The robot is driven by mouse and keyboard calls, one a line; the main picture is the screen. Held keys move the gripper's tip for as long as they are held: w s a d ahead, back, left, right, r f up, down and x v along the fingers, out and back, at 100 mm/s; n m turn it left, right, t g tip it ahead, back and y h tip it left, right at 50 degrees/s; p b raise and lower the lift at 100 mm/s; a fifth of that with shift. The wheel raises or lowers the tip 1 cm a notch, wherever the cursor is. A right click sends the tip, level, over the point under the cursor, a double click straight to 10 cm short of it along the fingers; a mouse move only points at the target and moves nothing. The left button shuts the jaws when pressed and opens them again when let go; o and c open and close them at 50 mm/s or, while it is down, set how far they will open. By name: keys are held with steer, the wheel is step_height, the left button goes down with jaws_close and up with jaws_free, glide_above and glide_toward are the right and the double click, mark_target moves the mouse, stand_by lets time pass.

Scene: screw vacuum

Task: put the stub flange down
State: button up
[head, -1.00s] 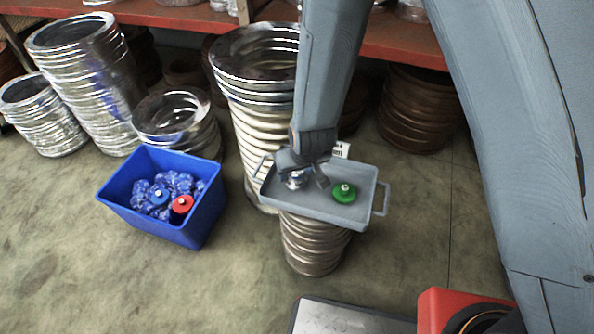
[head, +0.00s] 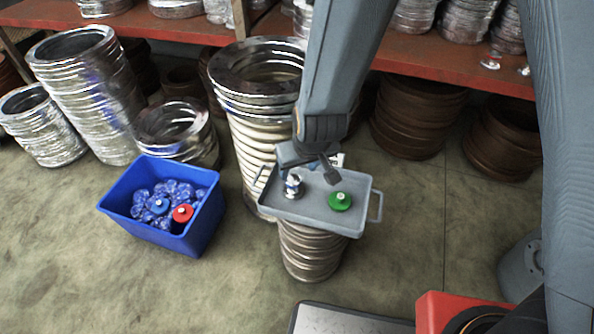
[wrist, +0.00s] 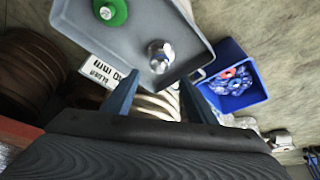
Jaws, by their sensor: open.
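The stub flange (head: 293,186) is a small shiny metal piece standing on the left part of the grey tray (head: 335,222). In the wrist view the stub flange (wrist: 160,54) sits on the tray near its edge, apart from my fingers. My gripper (head: 306,166) is just above and behind the tray. In the wrist view my gripper (wrist: 155,92) has its two fingers spread wide with nothing between them.
A green knob-like part (head: 340,201) lies on the tray's right side. The tray rests on a stack of metal rings (head: 308,252). A blue bin (head: 160,232) with blue pieces and a red part stands left. Tall ring stacks and a red shelf (head: 400,57) are behind.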

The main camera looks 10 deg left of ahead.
steer(key=s+d+r+m+g, duration=0.1)
steer(key=s+d+r, duration=0.3)
steer(key=d+r, duration=0.3)
steer(key=s+d+r+m+g+h, duration=0.1)
steer(key=s+d+r, duration=0.3)
steer(key=d+r, duration=0.3)
steer(key=s+d+r+m+g, duration=0.1)
steer(key=s+d+r+m, duration=0.1)
steer(key=s+d+r, duration=0.2)
steer(key=d+r, duration=0.2)
steer(key=d, duration=0.2)
steer(key=shift+s+r+g+h, duration=0.3)
steer(key=shift+r+h, duration=0.1)
steer(key=d+r+m+p, duration=0.2)
steer(key=d+r+p, duration=0.5)
steer(key=p, duration=0.7)
steer(key=shift+d+r+m+h+p, duration=0.3)
steer(key=shift+d+p, duration=0.1)
steer(key=shift+d, duration=0.15)
